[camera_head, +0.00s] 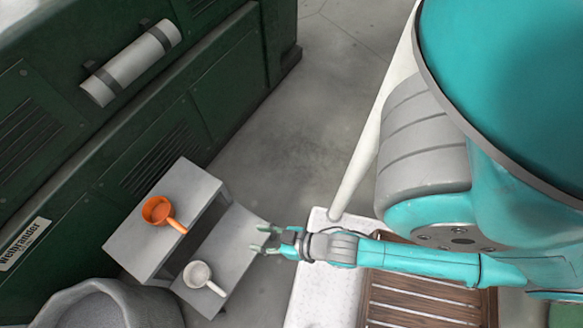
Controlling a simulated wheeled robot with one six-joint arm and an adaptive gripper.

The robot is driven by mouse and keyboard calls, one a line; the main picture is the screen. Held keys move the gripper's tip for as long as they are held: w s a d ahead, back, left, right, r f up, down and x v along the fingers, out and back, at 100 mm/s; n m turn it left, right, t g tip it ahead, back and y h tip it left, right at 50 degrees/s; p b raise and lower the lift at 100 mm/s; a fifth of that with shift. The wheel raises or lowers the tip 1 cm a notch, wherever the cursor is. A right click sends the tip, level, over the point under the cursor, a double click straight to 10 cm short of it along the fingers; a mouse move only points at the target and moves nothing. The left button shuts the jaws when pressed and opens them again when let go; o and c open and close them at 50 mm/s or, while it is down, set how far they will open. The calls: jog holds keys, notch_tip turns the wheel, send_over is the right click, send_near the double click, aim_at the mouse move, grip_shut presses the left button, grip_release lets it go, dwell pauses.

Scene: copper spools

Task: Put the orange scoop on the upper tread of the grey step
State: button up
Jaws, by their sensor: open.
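The orange scoop (157,209) rests on the upper tread of the grey step (196,187), its handle pointing down and right over the tread's edge. A white scoop (197,273) rests on the lower tread, its handle pointing down and right. My gripper (262,239) is open and empty. It appears over or beside the right side of the lower tread, apart from both scoops. Its exact height above the tread cannot be told.
A dark green machine (120,110) with a grey roll strapped on it stands behind the step. A round grey container (105,305) is at the lower left. A white-edged platform with brown slats (420,297) lies under my arm. Grey floor (305,120) is clear at upper middle.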

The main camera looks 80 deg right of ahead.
jog(key=s+r+t, duration=0.1)
jog(key=s+r, duration=0.3)
jog(key=r, duration=0.4)
jog(key=s+r+n+t, duration=0.1)
jog(key=s+r, duration=0.4)
jog(key=r, duration=0.3)
jog(key=shift+d, duration=0.2)
jog(key=shift+r, duration=0.1)
